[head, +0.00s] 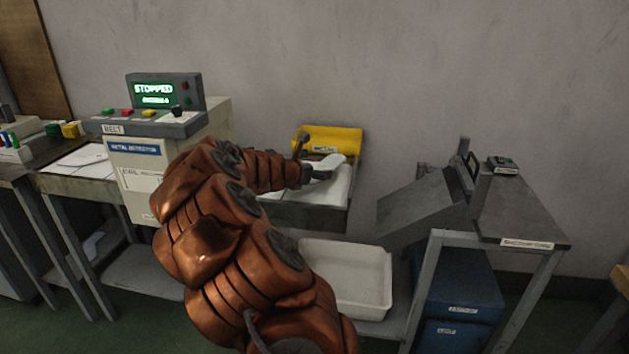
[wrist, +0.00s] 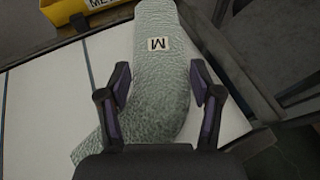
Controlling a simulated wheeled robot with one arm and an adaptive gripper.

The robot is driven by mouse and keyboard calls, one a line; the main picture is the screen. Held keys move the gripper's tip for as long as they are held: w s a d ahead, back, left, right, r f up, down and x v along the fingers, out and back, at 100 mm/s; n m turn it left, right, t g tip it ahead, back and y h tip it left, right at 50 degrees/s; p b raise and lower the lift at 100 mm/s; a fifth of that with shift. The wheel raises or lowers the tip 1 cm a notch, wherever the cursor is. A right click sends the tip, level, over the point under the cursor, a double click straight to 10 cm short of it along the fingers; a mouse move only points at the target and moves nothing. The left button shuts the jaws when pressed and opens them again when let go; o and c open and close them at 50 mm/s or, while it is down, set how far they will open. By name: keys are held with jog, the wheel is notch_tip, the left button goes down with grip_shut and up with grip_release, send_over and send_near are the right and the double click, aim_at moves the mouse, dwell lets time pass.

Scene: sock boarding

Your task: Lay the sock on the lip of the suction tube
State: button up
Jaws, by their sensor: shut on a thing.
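The sock (wrist: 160,85) is grey-green and knitted, with a white tag marked M near its upper part. In the wrist view it lies lengthwise between the fingers of my gripper (wrist: 160,80), over a white surface (wrist: 45,110). My gripper is shut on the sock, with one finger at each side of it. In the head view the sock (head: 332,161) shows as a pale shape at the end of my gripper (head: 318,174), over the white belt.
A yellow bin (head: 340,138) stands behind the belt. A control box (head: 165,100) reading STOPPED stands to the left. A white tray (head: 352,275) sits lower in front. A grey sloped chute (head: 420,207) and a metal table (head: 525,218) are at right, with blue boxes (head: 462,290) beneath.

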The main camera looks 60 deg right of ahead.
aim_at(315, 187)
jog(key=shift+w+d, duration=0.35)
jog(key=shift+w, duration=0.1)
jog(key=shift+s+f+b, duration=0.1)
jog(key=shift+f+b, duration=0.45)
jog(key=shift+f, duration=1.25)
jog(key=o, duration=1)
jog(key=shift+o, duration=0.2)
jog(key=shift+r, duration=0.1)
jog(key=p+v, duration=0.1)
jog(key=v, duration=0.9)
jog(key=shift+a+r, duration=0.1)
jog(key=shift+a, duration=0.05)
jog(key=shift+v, duration=0.8)
